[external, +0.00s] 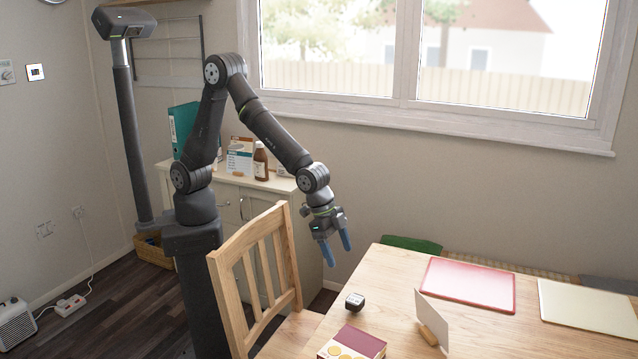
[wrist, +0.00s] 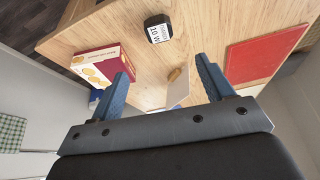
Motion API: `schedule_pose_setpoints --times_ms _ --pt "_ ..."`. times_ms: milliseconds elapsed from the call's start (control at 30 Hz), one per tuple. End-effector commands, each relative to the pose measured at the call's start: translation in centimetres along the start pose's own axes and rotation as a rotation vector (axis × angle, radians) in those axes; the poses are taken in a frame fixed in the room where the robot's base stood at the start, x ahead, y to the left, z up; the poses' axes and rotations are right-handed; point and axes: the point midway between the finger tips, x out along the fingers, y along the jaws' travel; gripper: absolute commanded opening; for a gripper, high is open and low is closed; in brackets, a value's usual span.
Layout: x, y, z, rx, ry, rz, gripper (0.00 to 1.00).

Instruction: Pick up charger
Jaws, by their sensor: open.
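The charger (external: 355,301), a small black block with a light label on top, sits on the wooden table (external: 390,277) near its left edge. In the wrist view the charger (wrist: 158,28) is near the top centre, and its white label reads "10 W". My gripper (external: 339,251) is open and empty, with blue fingers pointing down. It hangs in the air beyond the table's left edge, above and apart from the charger. In the wrist view my gripper (wrist: 163,72) has its fingers spread, with the charger beyond the fingertips.
A red-and-cream biscuit box (external: 352,343) lies at the table's front edge. A white card (external: 432,318) stands in a wooden holder right of the charger. A red mat (external: 468,285) and a cream mat (external: 588,308) lie farther right. A wooden chair (external: 228,262) stands left.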

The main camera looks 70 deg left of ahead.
Motion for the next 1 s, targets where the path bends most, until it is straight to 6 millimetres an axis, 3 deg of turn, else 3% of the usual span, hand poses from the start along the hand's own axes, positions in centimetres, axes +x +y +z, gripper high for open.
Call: schedule_pose_setpoints --times_ms 500,867,1000 --pt "9.2 0.0 0.1 -0.004 -0.004 0.000 0.74" --pt "11.9 0.0 0.1 -0.004 -0.003 0.000 0.74" --pt "13.8 0.1 0.2 -0.004 -0.005 0.000 0.74"
